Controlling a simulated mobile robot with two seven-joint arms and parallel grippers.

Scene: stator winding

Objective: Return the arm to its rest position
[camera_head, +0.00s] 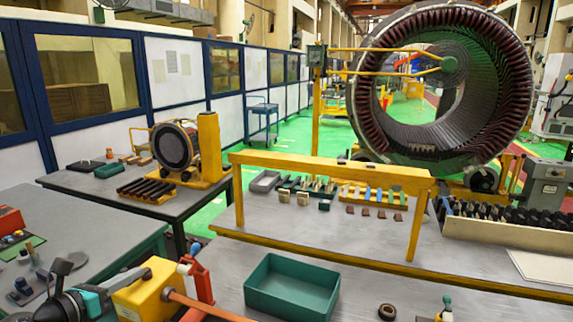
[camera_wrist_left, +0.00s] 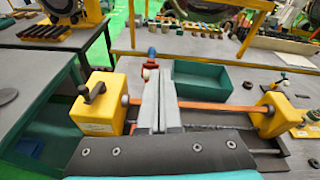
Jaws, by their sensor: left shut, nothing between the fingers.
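My left gripper (camera_head: 100,297) shows at the lower left of the head view, dark with teal parts, beside a yellow clamp block (camera_head: 150,288). In the left wrist view its two grey fingers (camera_wrist_left: 158,104) lie together, shut and empty. The yellow block (camera_wrist_left: 97,104) with its dark lever stands left of the fingers. An orange bar (camera_wrist_left: 215,106) runs right of them to a second yellow block (camera_wrist_left: 271,114). Whether the fingers touch the bar cannot be told. My right gripper is in neither view.
A green tray (camera_head: 292,288) sits on the front bench. A yellow frame (camera_head: 330,166) stands over small parts behind it. A side table (camera_head: 85,185) holds dark bars and a small stator. A large stator (camera_head: 445,85) stands at the back.

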